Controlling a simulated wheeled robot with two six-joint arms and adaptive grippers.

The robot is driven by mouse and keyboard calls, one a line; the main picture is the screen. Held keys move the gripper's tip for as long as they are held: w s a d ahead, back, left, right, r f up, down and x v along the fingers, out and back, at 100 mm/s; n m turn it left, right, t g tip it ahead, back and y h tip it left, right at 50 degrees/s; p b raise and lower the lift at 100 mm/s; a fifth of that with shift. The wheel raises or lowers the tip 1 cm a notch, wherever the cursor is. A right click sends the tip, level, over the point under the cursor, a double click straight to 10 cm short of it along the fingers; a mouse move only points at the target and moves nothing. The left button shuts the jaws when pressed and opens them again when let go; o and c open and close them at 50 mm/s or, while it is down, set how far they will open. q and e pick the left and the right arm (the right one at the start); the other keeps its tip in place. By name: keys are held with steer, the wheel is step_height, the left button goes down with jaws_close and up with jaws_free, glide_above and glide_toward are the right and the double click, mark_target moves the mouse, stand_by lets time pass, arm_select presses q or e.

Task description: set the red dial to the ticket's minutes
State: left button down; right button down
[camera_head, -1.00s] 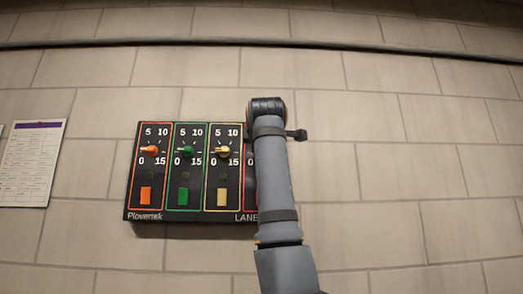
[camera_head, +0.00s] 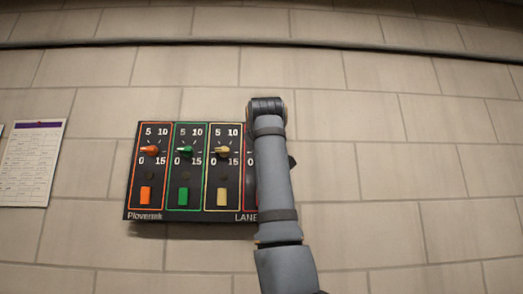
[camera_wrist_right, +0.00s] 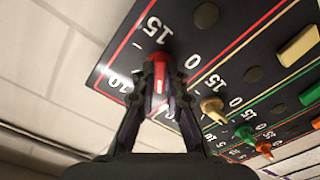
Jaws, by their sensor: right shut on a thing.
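The red dial (camera_wrist_right: 160,84) shows in the right wrist view between the fingers of my right gripper (camera_wrist_right: 160,72), which is shut on it. A white pointer line runs along the dial's face; fingers cover part of it, and I cannot tell its exact reading. The numbers 15, 10 and 0 show around it; the 5 is hidden. In the head view my right arm covers the red dial and its gripper. No ticket with readable minutes shows. My left gripper is in neither view.
The black panel (camera_head: 146,211) also carries an orange dial (camera_head: 150,151), a green dial (camera_head: 185,151) and a yellow dial (camera_head: 223,151), each above a coloured button. A printed sheet (camera_head: 33,165) with a purple header hangs at left; its text is too small to read. The wall right is bare.

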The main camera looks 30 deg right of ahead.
steer(key=m, duration=2.5)
steer(key=shift+w+f+m, duration=0.15)
steer(key=shift+f+m, duration=0.1)
steer(key=shift+m, duration=0.05)
stand_by(0.4)
steer(key=c, duration=1.7)
jaws_free()
steer(key=o, duration=0.3)
steer(key=shift+s+a+r, duration=0.1)
steer(key=shift+s+r, duration=0.1)
steer(key=v, duration=1.2)
